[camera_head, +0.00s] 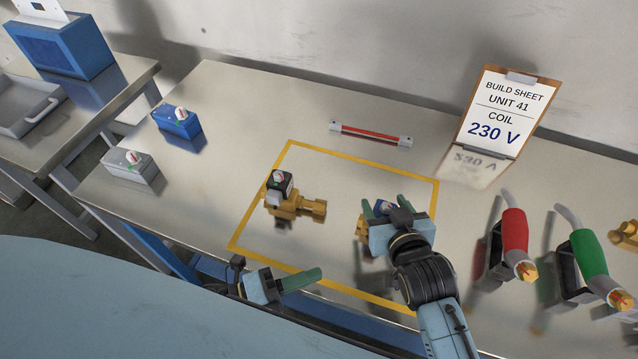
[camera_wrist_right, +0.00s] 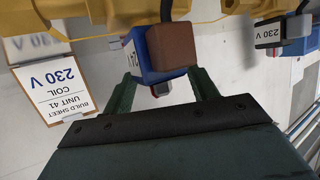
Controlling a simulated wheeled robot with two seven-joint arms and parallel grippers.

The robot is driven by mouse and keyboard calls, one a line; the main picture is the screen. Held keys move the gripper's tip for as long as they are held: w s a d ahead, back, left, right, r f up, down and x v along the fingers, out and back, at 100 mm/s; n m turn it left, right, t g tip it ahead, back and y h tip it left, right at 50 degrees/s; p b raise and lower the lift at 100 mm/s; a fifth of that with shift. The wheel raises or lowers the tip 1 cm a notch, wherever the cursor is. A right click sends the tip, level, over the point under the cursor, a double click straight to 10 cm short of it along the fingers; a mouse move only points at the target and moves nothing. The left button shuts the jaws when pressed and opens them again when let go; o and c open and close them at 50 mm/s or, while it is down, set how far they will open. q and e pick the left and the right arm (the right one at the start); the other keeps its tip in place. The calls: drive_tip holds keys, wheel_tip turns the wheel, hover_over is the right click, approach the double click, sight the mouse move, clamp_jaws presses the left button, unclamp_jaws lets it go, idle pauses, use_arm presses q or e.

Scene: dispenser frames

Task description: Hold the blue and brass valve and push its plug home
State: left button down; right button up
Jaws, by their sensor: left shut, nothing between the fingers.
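The blue and brass valve stands in the right part of the yellow outlined area, its blue coil (camera_head: 381,207) largely hidden behind my right gripper (camera_head: 388,203). In the right wrist view, the blue coil (camera_wrist_right: 142,50) has a brown block (camera_wrist_right: 171,44) on its side and lies near the fingertips (camera_wrist_right: 163,80). Those fingers are apart, one on either side of the coil; I cannot tell whether they touch it. How the plug is seated is unclear. My left gripper (camera_head: 318,275) is shut and empty, near the table's front edge, apart from the valve.
A second brass valve (camera_head: 284,205) with a black coil stands left in the yellow outline (camera_head: 334,156). A red rod (camera_head: 370,134) lies behind. Red (camera_head: 514,235) and green (camera_head: 588,255) tools stand at right, a build sheet (camera_head: 505,110) behind. Blue (camera_head: 178,122) and grey (camera_head: 128,162) boxes sit left.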

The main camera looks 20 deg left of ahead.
drive_tip(key=o, duration=0.4)
drive_tip(key=shift+o, duration=0.2)
